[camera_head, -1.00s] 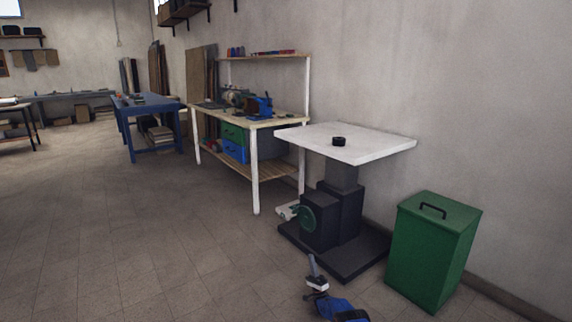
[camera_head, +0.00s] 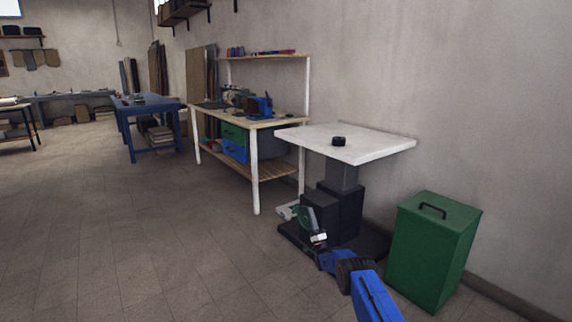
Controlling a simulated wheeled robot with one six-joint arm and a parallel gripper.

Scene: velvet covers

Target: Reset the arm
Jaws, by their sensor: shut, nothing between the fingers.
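My arm (camera_head: 372,297) reaches up from the bottom edge, right of centre, with blue links and a dark joint. My gripper (camera_head: 307,217) is at its end, past a small white band, pointing up and slightly left. It looks shut and holds nothing.
A white-topped table (camera_head: 375,146) with a small black ring-like object (camera_head: 338,141) stands on the dark pedestal (camera_head: 343,212). A green lidded bin (camera_head: 432,250) is at right. A wooden workbench (camera_head: 262,122) stands behind left. The floor (camera_head: 150,235) at left is clear.

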